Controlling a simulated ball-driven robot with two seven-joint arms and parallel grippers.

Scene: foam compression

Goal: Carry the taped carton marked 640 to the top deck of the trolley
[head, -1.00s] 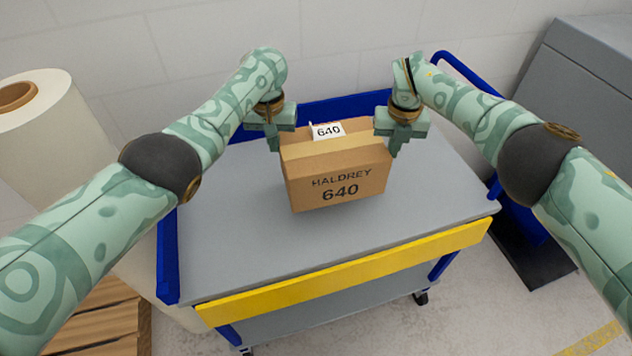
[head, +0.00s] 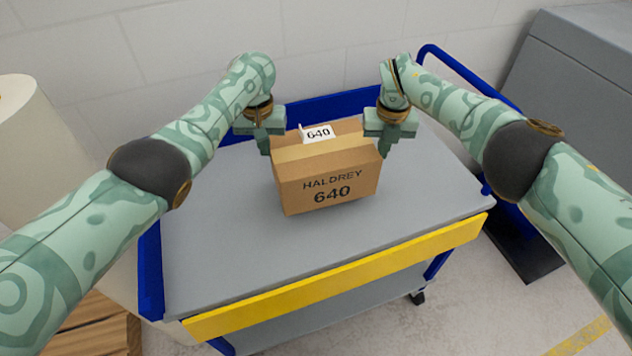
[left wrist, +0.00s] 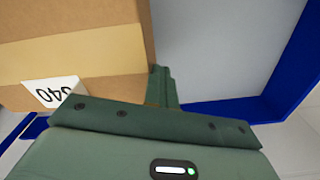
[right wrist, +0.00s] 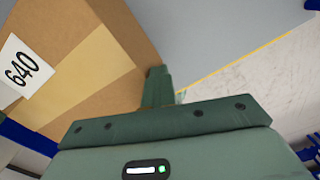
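The taped carton (head: 327,186), brown with a tan tape strip, "HALDREY 640" on its front and a white 640 label on top, is over the trolley's grey top deck (head: 420,190). I cannot tell whether its base touches the deck. My left gripper (head: 265,145) is at its left side and my right gripper (head: 386,148) at its right side. In each wrist view the fingers are together, beside the carton, not around it; the carton shows in the left wrist view (left wrist: 75,25) and the right wrist view (right wrist: 75,50). Its underside is hidden.
The trolley has a yellow front edge (head: 340,277), blue rails (head: 150,255) and a lower shelf. A pale roll (head: 25,150) stands at left above wooden slats (head: 95,325). A grey cabinet (head: 575,90) stands at right. The deck around the carton is clear.

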